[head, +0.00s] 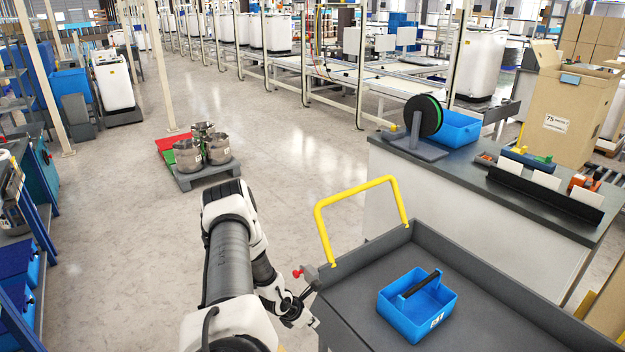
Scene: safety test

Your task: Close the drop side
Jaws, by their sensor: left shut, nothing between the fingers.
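A grey cart (480,302) stands at the lower right, with raised walls along its back and right sides. Its left edge shows no raised wall; a drop side hanging below that edge cannot be made out. A red knob (297,273) on a grey latch sits at the back left corner, beside the yellow handle (322,230). My left gripper (312,322) is shut and empty, low beside the cart's left edge and below the knob. Whether it touches the cart is unclear. My right gripper is not in view.
A blue tote (415,306) with a black handle sits on the cart bed. A workbench (460,175) with a reel and boxes stands behind the cart. A pallet (205,175) with metal pots lies farther left. The floor between is clear.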

